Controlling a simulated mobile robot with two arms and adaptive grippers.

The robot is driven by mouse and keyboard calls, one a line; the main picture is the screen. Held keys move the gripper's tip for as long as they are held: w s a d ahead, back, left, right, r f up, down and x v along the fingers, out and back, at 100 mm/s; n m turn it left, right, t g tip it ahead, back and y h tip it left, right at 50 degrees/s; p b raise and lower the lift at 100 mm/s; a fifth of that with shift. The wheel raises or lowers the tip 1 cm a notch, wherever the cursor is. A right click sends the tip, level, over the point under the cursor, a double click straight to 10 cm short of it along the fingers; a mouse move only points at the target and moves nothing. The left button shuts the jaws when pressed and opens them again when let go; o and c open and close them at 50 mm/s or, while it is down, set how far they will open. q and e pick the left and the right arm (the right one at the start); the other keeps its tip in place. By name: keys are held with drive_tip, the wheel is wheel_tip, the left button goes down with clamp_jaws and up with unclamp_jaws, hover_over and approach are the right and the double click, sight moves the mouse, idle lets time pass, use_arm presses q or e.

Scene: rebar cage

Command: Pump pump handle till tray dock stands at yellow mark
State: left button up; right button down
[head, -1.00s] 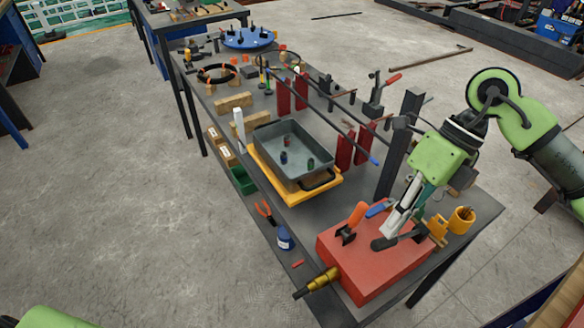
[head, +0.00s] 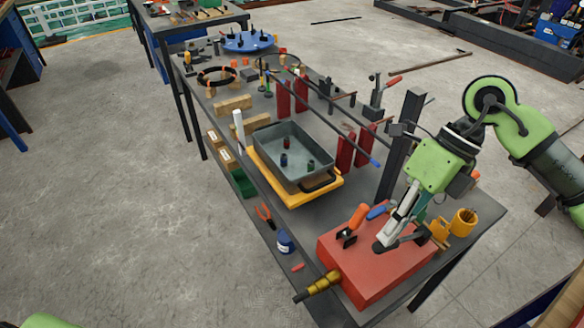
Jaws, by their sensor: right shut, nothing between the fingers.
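The red pump box (head: 365,268) sits at the near end of the bench. A lever with an orange grip (head: 357,216) and black bracket stands tilted on its top; I take this for the pump handle. My right gripper (head: 383,245) is shut and empty, low over the box top, just right of the bracket; I cannot tell whether it touches. The yellow tray dock (head: 298,198) carries a grey tray (head: 267,166) with small bottles in it. A white post (head: 239,125) stands at its far left corner. I cannot make out a yellow mark. My left gripper is out of view.
A brass fitting (head: 324,283) sticks out of the box's left side. A yellow cup (head: 464,221) and a dark upright post (head: 402,145) stand near my right arm. Red stands (head: 346,152) hold long bars behind the tray. Pliers (head: 265,216) and a blue jar (head: 285,241) lie along the front edge.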

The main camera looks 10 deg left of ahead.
sight(379, 248)
drive_tip(key=shift+s+a+f+b, duration=0.2)
drive_tip(key=shift+s+f+b, duration=0.05)
drive_tip(key=shift+f+b, duration=0.35)
drive_tip(key=shift+f, duration=0.1)
drive_tip(key=shift+s+a+f+b, duration=0.2)
drive_tip(key=shift+f+b, duration=0.3)
drive_tip(key=shift+f, duration=0.05)
drive_tip(key=shift+s+a+f+b, duration=0.15)
drive_tip(key=shift+a+f+b, duration=0.05)
drive_tip(key=shift+f+b, duration=0.45)
drive_tip(key=shift+f, duration=0.1)
